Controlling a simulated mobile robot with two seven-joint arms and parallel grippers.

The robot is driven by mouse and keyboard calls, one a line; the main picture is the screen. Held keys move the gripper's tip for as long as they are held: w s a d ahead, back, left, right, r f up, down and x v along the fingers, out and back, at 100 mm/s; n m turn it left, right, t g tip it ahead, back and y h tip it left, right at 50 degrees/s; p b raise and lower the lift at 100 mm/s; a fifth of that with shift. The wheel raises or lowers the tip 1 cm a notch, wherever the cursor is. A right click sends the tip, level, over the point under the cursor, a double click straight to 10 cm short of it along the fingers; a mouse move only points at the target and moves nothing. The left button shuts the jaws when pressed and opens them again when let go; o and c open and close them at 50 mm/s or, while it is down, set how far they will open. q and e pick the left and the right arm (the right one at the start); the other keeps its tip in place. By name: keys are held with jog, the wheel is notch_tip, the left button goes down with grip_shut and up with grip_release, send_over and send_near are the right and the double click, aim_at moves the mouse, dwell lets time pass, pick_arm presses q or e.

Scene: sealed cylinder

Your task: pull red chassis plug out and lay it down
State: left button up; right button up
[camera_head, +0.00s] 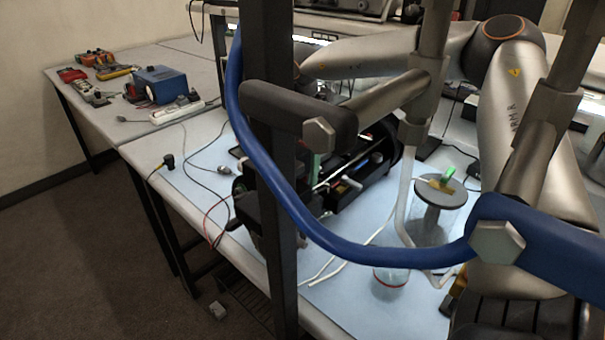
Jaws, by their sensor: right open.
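An open black cylinder chassis (345,190) with rods, a green board and a small blue part lies on the pale blue mat. A dark upright and a blue hose in the foreground hide part of it. I cannot make out the red chassis plug for certain. Thin red and black leads (209,215) run to the chassis's left end. My right arm comes in from the right and reaches left above the chassis. My right gripper (321,90) is at its end, partly hidden by the foreground parts, open and above the chassis's far side. My left gripper is not in view.
A lidded clear jar (436,215) and a red-rimmed glass (390,277) stand right of the chassis. A blue box (161,85) and tools stand on the far-left table. The mat's left part is mostly clear.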

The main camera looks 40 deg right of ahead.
jog(key=shift+b, duration=0.55)
dwell(0.5)
jog(key=shift+c, duration=0.2)
grip_shut()
dwell(0.4)
dwell(0.6)
jog(key=shift+r, duration=0.1)
dwell(0.3)
jog(key=shift+r+p, duration=1.55)
jog(key=shift+r, duration=1.4)
